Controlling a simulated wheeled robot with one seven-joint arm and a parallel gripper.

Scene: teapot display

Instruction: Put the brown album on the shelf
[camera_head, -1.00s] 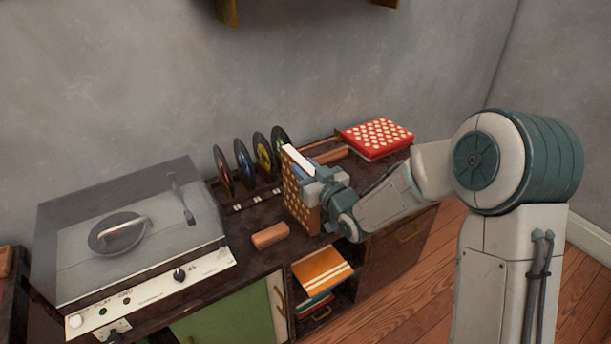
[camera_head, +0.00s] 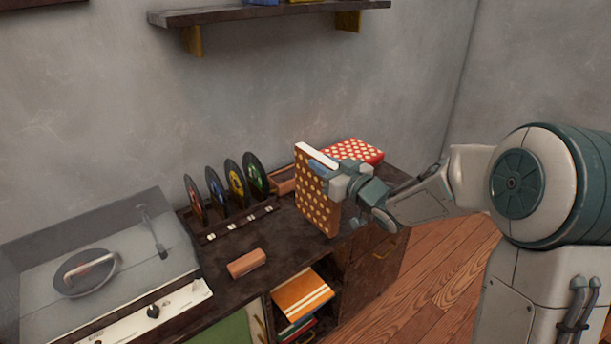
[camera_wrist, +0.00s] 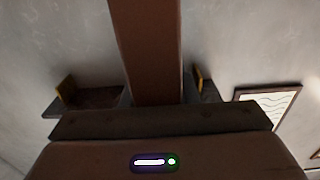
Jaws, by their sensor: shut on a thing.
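The brown album (camera_head: 318,200) with pale dots stands upright in my gripper (camera_head: 335,180), held at its right side above the cabinet top. My gripper is shut on it, and its fingertips are partly hidden by the album. The wall shelf (camera_head: 270,13) is at the top of the head view, above and behind the album, with yellow brackets under it. In the wrist view the brown album (camera_wrist: 148,50) shows as a band up the middle, and the shelf (camera_wrist: 95,98) shows behind it with its brackets.
A red dotted album (camera_head: 352,150) lies on the cabinet behind my gripper. A record rack (camera_head: 240,222) with several records, a brown block (camera_head: 247,263) and a record player (camera_head: 100,275) are to the left. Objects partly show on the shelf. A framed picture (camera_wrist: 268,103) hangs on the wall.

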